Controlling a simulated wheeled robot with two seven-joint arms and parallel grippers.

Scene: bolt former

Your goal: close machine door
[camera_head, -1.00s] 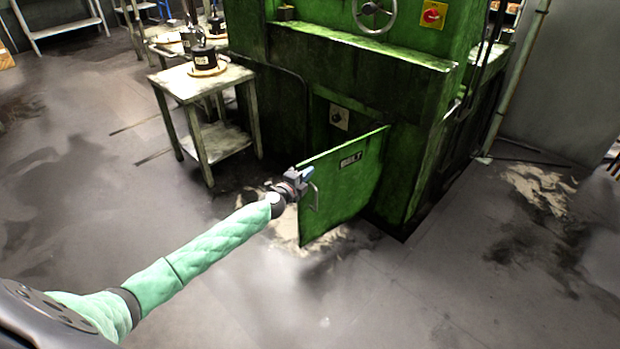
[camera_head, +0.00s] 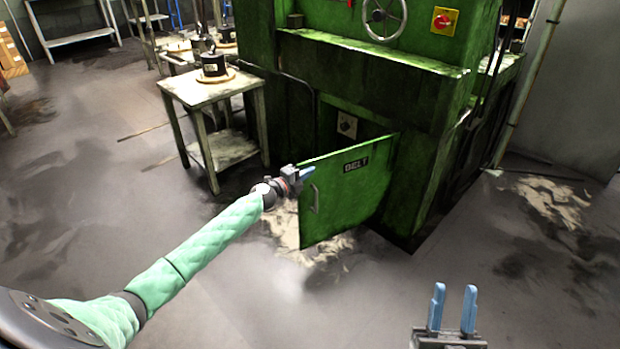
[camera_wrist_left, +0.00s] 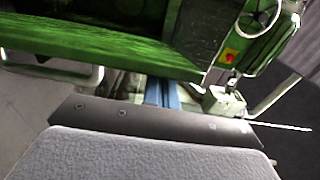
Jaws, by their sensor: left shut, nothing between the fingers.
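The green machine door (camera_head: 345,190), marked BELT, stands part open at the lower front of the green machine (camera_head: 370,85). It has a metal handle (camera_head: 315,199) near its left edge. My left gripper (camera_head: 308,172) is shut and empty at the door's upper left edge; whether it touches is hard to tell. In the left wrist view the door (camera_wrist_left: 100,40) fills the upper left, close to the shut blue fingers (camera_wrist_left: 162,92). My right gripper (camera_head: 455,300) is open and empty at the lower right, away from the door.
A small table (camera_head: 208,88) with a black part (camera_head: 214,65) stands left of the machine. The red stop button (camera_head: 443,20) and the handwheel (camera_head: 385,18) are higher on the machine. The floor in front is clear, with pale stains under the door.

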